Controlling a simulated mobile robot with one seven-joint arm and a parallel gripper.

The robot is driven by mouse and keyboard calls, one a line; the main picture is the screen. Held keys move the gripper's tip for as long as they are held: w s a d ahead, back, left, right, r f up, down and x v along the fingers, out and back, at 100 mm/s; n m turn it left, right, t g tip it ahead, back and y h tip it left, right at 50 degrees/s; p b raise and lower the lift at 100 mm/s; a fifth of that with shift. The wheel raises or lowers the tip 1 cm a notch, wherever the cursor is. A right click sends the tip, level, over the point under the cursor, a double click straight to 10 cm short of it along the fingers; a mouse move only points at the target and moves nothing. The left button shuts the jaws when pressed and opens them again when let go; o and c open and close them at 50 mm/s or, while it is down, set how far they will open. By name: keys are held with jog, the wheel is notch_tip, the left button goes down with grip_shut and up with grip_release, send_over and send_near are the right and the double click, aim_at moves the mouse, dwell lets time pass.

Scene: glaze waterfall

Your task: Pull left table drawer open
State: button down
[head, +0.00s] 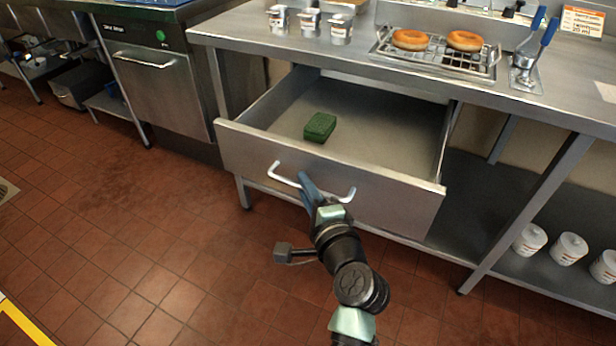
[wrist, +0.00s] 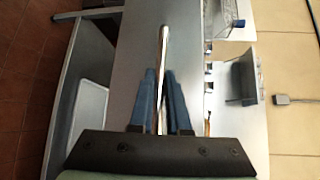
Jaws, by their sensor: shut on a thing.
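The table drawer (head: 250,148) is steel and stands pulled well out from under the steel table in the head view. A green block (head: 319,127), like a sponge, lies inside it. The drawer's light bar handle (head: 285,181) is on the front face and also shows in the wrist view (wrist: 163,50). My gripper (head: 307,184) is at the middle of the handle. In the wrist view my gripper's blue fingers (wrist: 161,100) stand on both sides of the bar, shut on it. The fingers hide part of the handle.
The table top (head: 240,35) holds a wire rack (head: 440,62) with two donuts, small metal containers (head: 309,22) and blue-handled tools (head: 535,50). White tubs (head: 567,248) stand on the lower shelf at right. A steel appliance (head: 155,90) is at left. The tiled floor (head: 130,230) before the drawer is clear.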

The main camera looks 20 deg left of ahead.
jog(key=shift+s, duration=0.15)
jog(key=c, duration=0.9)
grip_release()
jog(key=p+v, duration=0.2)
jog(key=v, duration=1.1)
jog(key=shift+r, duration=0.1)
